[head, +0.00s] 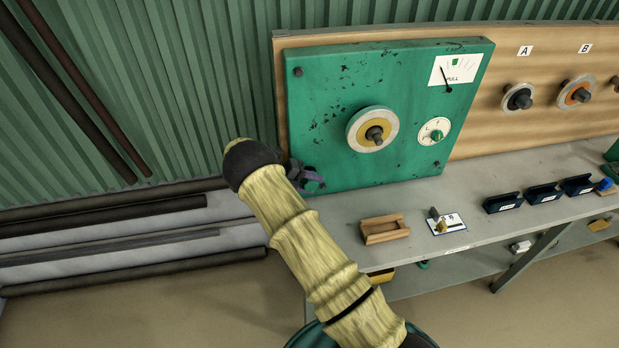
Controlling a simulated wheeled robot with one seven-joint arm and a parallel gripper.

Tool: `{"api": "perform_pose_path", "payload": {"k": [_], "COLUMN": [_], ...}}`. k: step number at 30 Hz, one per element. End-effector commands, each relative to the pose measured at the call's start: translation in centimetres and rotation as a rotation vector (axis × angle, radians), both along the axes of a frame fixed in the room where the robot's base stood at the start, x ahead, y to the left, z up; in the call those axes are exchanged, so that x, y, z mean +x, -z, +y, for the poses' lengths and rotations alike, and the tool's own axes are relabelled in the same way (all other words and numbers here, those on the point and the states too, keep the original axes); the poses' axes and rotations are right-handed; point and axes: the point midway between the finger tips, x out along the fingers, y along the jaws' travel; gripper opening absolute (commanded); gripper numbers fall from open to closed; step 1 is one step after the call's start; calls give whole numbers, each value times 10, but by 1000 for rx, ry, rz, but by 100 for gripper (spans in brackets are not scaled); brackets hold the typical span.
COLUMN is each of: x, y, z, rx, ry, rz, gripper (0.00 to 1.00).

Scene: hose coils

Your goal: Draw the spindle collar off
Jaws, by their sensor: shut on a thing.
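A green panel (330,100) stands on the bench against a wooden board. On it is a round fitting: a pale outer ring (354,132), a yellow disc (364,138) and a dark spindle (375,134) sticking out of the middle. Whether a separate collar sits on this spindle is too small to tell.
A gauge (455,69) and a small dial (434,131) are on the panel's right. The bench (475,187) holds a wooden tray (385,229), a white card (452,225) with small parts, and several dark blue holders (503,203). Spindles A (519,98) and B (577,94) are farther right.

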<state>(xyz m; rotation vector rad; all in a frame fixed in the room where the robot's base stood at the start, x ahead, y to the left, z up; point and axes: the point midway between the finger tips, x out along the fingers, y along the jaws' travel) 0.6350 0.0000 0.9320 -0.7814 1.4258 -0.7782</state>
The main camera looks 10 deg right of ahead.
Motion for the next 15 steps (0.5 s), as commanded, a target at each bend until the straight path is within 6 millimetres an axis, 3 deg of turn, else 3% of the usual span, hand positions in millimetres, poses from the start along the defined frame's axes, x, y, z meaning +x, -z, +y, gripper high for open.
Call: {"api": "perform_pose_path", "payload": {"k": [15], "x": [-17], "y": [-2], "z": [0], "rx": [-1], "ry": [1], "rz": [2], "gripper": [0]}}
